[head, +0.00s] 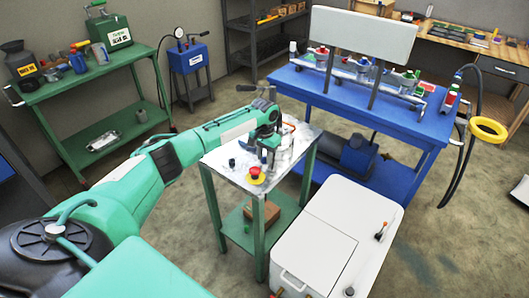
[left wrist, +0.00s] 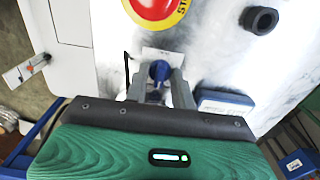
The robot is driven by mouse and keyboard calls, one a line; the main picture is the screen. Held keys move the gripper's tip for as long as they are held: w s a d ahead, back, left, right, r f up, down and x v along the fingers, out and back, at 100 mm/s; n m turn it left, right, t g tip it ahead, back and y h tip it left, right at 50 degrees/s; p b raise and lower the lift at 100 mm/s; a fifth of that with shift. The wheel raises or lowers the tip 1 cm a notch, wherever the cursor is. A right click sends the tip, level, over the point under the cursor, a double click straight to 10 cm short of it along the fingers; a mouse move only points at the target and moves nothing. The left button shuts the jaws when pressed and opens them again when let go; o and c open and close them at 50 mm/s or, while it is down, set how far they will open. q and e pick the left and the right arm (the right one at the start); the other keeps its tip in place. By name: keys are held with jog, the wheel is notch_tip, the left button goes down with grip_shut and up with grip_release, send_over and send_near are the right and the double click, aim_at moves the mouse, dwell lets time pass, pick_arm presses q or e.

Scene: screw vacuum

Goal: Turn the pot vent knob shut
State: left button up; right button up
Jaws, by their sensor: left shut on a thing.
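My left gripper (head: 266,150) reaches down over the metal top of the small green stand (head: 216,162). In the left wrist view, its two grey fingers (left wrist: 160,82) are shut on a small blue knob (left wrist: 159,70), which I take for the pot vent knob. A pale plate or label (left wrist: 160,54) shows just beyond the knob. The fingers hide the knob's sides and base, so its turn angle cannot be told. No pot body can be clearly made out. My right gripper is not in view.
A red and yellow stop button (head: 256,176) sits close to the gripper on the stand. A black ring-shaped part (left wrist: 259,20) and a blue-edged box (left wrist: 225,103) are near. A white cabinet (head: 330,240) stands beside the stand, and a blue bench (head: 425,122) behind.

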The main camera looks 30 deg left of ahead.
aim_at(264, 157)
pick_arm(q)
jog(key=o, duration=1)
jog(key=shift+r, duration=0.15)
notch_tip(264, 157, up, 14)
jog(key=shift+f+b, duration=0.2)
jog(key=shift+b, duration=0.45)
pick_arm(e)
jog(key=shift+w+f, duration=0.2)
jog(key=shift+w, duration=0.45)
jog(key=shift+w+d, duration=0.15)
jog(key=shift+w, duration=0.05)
pick_arm(q)
jog(key=shift+f, duration=0.1)
